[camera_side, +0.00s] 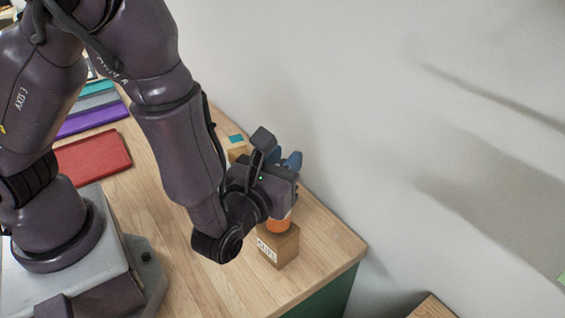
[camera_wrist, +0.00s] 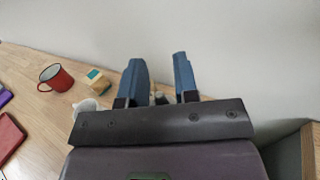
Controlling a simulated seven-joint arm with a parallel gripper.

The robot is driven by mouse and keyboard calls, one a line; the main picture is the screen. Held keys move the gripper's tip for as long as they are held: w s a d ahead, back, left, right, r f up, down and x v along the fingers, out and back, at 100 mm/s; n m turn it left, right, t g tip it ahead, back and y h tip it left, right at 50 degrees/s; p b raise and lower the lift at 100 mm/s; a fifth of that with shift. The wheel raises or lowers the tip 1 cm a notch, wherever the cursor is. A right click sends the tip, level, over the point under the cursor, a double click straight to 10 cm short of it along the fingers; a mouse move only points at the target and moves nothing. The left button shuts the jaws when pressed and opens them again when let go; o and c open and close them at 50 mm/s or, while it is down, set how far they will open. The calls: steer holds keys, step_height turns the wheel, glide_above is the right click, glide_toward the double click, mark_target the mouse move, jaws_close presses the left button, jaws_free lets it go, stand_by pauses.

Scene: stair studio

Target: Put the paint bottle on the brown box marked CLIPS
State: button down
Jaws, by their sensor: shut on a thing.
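The brown box marked CLIPS (camera_side: 282,248) stands on the wooden table near its right corner in the side view. An orange part of the paint bottle (camera_side: 279,225) shows just above the box top, below my gripper; it seems to rest on the box or hover close over it. The rest of the bottle is hidden by my gripper. My gripper (camera_side: 290,160) is shut on the bottle, its blue fingers pointing toward the wall. In the wrist view my gripper (camera_wrist: 158,60) has its fingers apart, with a small pale thing partly visible low between them.
A red mug (camera_wrist: 55,78), a wooden block with a teal top (camera_wrist: 97,80) and a white cup (camera_wrist: 85,104) stand left of my fingers in the wrist view. A red book (camera_side: 93,160) lies further left. The wall (camera_side: 400,120) is close behind the table.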

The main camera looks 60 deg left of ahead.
steer(key=shift+f, duration=0.35)
steer(key=c, duration=0.9)
jaws_free()
steer(key=shift+o, duration=0.2)
